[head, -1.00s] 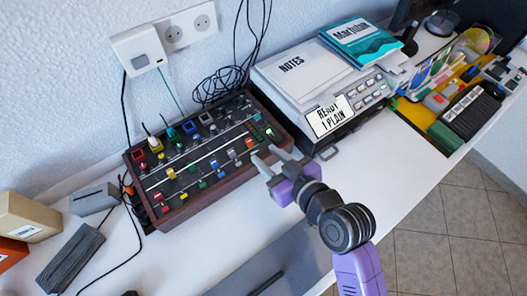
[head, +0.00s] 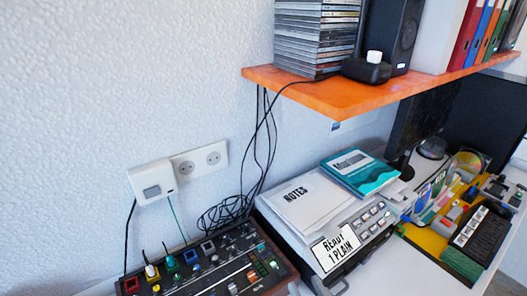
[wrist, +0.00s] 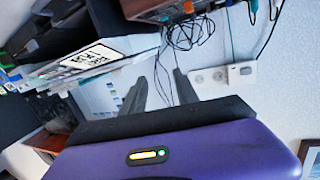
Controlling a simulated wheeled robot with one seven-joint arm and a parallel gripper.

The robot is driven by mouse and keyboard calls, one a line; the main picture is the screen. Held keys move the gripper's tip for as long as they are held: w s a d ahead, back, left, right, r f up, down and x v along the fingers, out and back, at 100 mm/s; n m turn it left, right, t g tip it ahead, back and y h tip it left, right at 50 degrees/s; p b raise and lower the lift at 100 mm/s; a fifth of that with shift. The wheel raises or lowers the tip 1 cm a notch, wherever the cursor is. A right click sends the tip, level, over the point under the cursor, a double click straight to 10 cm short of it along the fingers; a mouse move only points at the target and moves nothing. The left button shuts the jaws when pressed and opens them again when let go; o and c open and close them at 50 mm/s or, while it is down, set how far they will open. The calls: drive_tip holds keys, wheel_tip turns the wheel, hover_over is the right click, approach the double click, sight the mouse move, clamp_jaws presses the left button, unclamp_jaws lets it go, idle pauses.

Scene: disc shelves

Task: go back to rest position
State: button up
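My gripper (wrist: 160,90) shows only in the wrist view. Its two dark fingers stand apart with nothing seen between them, and its purple body fills the lower part of that view. The arm is out of the head view. In the wrist view the scene is turned over, with the mixer (wrist: 165,8) at the top edge and the printer's label (wrist: 90,60) at upper left. The gripper appears clear of both.
In the head view, the knobbed mixer (head: 205,268) and the printer (head: 345,240) with papers stand on the desk. An orange shelf (head: 335,98) carries a stack of disc cases (head: 312,35), a speaker and binders. Cables hang below it.

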drive_tip(key=s+d+m+h, duration=0.1)
drive_tip(key=s+d, duration=0.2)
drive_tip(key=s, duration=0.6)
drive_tip(key=s+d+m+h, duration=0.1)
drive_tip(key=s+d, duration=0.3)
drive_tip(key=s, duration=0.5)
drive_tip(key=s+d+m+g+h, duration=0.1)
drive_tip(key=s+d+h, duration=0.2)
drive_tip(key=s, duration=0.7)
drive_tip(key=shift+d+r, duration=0.15)
drive_tip(key=shift+d, duration=0.4)
drive_tip(key=shift+a, duration=0.1)
